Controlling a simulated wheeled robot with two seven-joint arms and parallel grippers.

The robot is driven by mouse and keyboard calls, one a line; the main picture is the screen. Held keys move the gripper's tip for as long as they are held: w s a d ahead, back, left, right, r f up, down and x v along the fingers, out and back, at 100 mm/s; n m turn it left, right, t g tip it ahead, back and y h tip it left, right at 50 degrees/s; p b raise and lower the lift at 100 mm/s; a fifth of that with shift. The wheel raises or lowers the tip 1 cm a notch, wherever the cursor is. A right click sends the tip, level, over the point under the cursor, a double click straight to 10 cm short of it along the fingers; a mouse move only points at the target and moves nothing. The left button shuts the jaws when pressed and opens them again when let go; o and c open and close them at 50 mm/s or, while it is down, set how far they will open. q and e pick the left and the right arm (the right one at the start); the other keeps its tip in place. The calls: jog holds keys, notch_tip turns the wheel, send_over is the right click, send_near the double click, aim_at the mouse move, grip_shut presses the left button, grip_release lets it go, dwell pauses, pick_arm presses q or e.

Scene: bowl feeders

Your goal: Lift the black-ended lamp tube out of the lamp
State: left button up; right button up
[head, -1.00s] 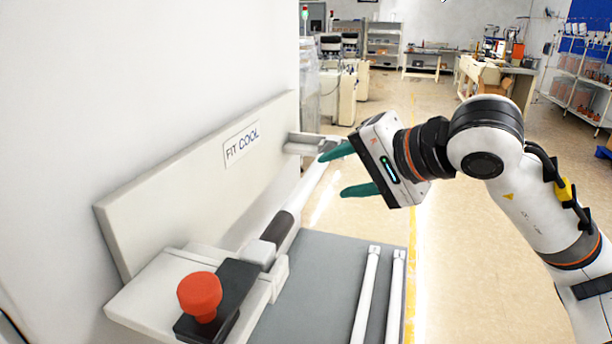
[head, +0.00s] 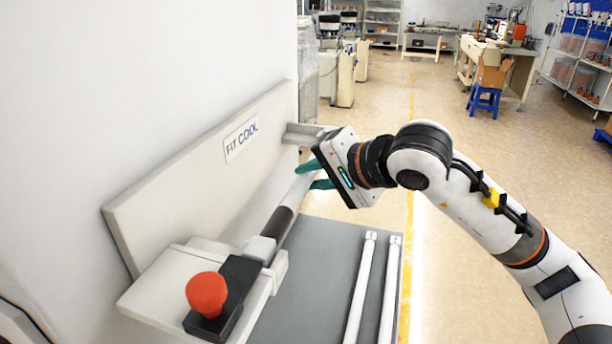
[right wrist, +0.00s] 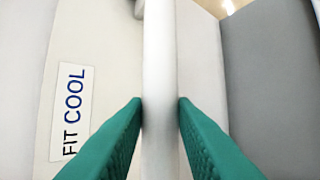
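The black-ended lamp tube (head: 277,225) sits in the white lamp (head: 190,200), running from the near socket block toward the far holder. Its dark end is at the near socket, and its white length runs up between my right gripper's fingers. My right gripper (head: 317,175) has its green fingers on both sides of the tube's white part. In the right wrist view the fingertips (right wrist: 160,102) press against both edges of the white tube (right wrist: 159,50), with no clear gap. The tube's far end is partly hidden by the gripper. My left gripper is not in view.
A red knob (head: 207,294) on a black base stands at the lamp's near end. Two white tubes (head: 361,290) lie on the grey surface (head: 318,262) to the right. A wall borders the lamp on the left. Open floor lies to the right.

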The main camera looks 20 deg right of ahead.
grip_shut()
jog(key=shift+r, duration=0.1)
